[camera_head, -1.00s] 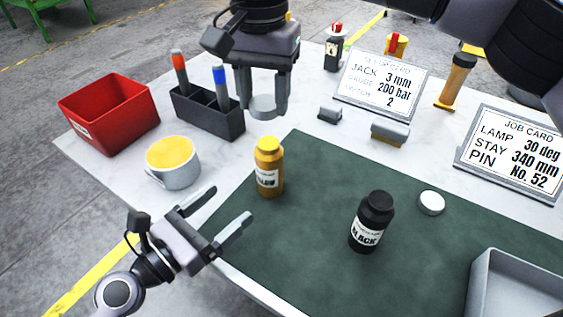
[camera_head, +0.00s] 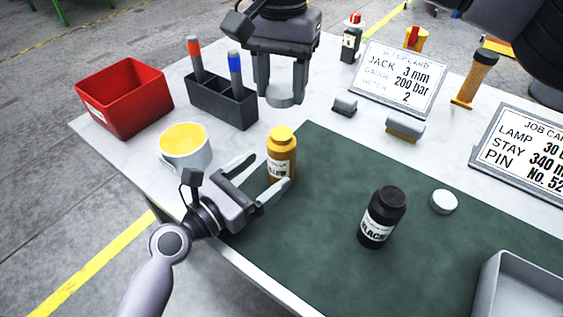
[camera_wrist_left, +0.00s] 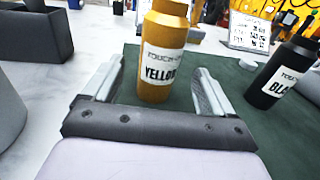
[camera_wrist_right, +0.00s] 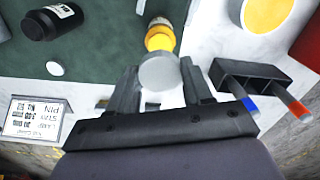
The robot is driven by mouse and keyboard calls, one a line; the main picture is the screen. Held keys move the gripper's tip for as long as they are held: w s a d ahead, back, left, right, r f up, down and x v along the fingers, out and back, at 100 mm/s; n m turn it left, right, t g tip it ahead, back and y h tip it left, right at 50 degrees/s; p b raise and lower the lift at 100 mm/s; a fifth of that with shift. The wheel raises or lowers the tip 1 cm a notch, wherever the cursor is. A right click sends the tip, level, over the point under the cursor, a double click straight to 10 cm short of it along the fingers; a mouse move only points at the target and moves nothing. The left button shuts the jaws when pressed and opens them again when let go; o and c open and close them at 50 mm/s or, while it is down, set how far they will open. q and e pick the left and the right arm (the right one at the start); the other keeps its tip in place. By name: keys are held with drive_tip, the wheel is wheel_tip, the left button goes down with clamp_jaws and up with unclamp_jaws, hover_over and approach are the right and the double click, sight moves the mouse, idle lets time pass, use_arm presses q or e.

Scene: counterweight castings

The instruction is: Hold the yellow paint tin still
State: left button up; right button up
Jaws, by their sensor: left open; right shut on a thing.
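The yellow paint tin (camera_head: 281,150), a bottle-shaped container labelled YELLOW, stands upright at the left edge of the green mat. In the left wrist view the tin (camera_wrist_left: 164,50) stands between the finger ends. My left gripper (camera_head: 275,171) is open, low down, with one finger on each side of the tin; contact cannot be told. My right gripper (camera_head: 281,99) points down behind the tin, shut on a pale round cap (camera_wrist_right: 163,73). The black tin (camera_head: 382,217) stands upright on the mat to the right.
A mug with yellow inside (camera_head: 186,148) stands close left of my left gripper. A pen holder (camera_head: 222,104) and red bin (camera_head: 125,97) are behind it. A white lid (camera_head: 444,201) and grey tray (camera_head: 518,290) lie right. The front middle of the green mat (camera_head: 310,240) is clear.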

use_arm(q)
drive_tip(key=shift+x, duration=2.75)
drive_tip(key=c, duration=1.5)
use_arm(e)
hover_over(281, 134)
drive_tip(key=shift+f, duration=2.5)
